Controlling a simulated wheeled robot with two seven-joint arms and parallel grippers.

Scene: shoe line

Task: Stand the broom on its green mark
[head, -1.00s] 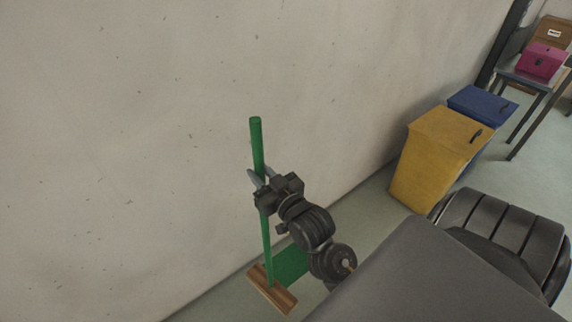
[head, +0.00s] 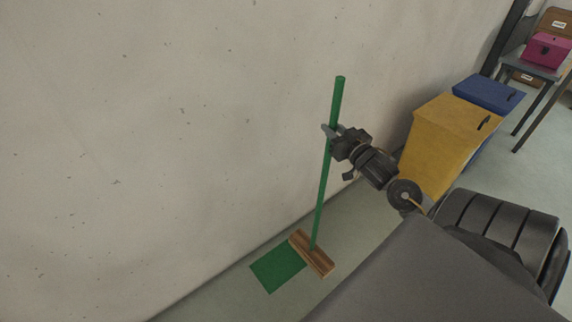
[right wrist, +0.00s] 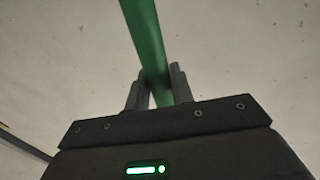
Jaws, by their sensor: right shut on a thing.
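The broom has a long green handle (head: 322,185) and a brown wooden head (head: 318,258) at its lower end. It is near upright, its top leaning a little right in the head view. My right gripper (head: 333,131) is shut on the upper handle; the right wrist view shows the handle between its two fingers (right wrist: 158,92). The green mark (head: 276,269) is a flat square on the floor by the wall. The broom head shows at the mark's right edge, mostly off it. I cannot tell whether the head touches the floor. My left gripper is not in view.
A pale wall (head: 180,120) runs behind the broom and mark. A yellow bin (head: 440,140) and a blue bin (head: 488,93) stand along it at right. A table (head: 530,68) with a pink box (head: 548,50) is at the far right.

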